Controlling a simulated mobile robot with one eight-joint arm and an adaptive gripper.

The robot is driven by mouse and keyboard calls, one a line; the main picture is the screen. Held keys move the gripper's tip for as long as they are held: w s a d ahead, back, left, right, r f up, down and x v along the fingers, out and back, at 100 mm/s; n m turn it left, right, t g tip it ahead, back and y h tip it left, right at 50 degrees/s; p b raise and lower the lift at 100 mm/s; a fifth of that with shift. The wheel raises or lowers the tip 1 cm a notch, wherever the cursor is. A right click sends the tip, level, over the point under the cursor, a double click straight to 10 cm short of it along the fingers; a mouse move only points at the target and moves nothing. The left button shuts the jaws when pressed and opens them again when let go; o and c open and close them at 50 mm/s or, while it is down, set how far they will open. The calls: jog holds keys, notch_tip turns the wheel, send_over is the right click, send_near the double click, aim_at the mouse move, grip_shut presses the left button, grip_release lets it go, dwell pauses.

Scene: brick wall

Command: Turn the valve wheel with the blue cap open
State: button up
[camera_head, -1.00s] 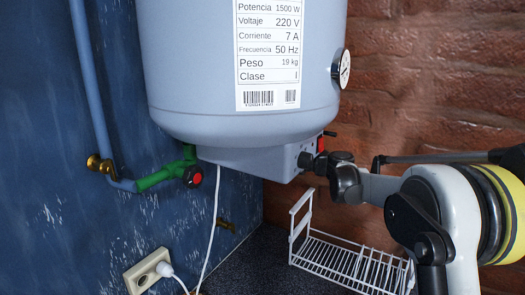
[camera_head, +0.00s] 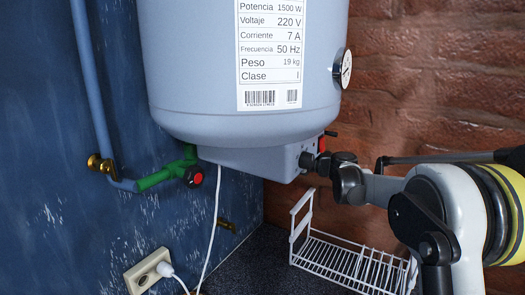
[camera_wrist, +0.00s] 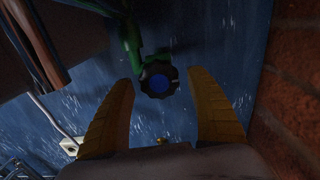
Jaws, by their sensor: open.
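The valve wheel with the blue cap (camera_wrist: 158,82) shows in the wrist view as a dark, lobed knob on a green pipe (camera_wrist: 133,42). My gripper (camera_wrist: 160,76) is open. Its two yellow fingers stand left and right of the wheel in the picture, with gaps on both sides. I cannot tell how far the fingertips are from it in depth. The blue-capped wheel and my fingers are not visible in the head view. A second valve wheel, with a red cap (camera_head: 194,176), sits on a green pipe left of the heater in the head view.
A large grey water heater (camera_head: 200,125) hangs above. A white wire rack (camera_head: 345,262) stands below it. A socket (camera_head: 148,272) with a plug and white cable is at lower left. In the wrist view, brick wall (camera_wrist: 292,95) lies close on the right.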

jog(key=v, duration=1.1)
jog(key=shift+s+d, duration=0.1)
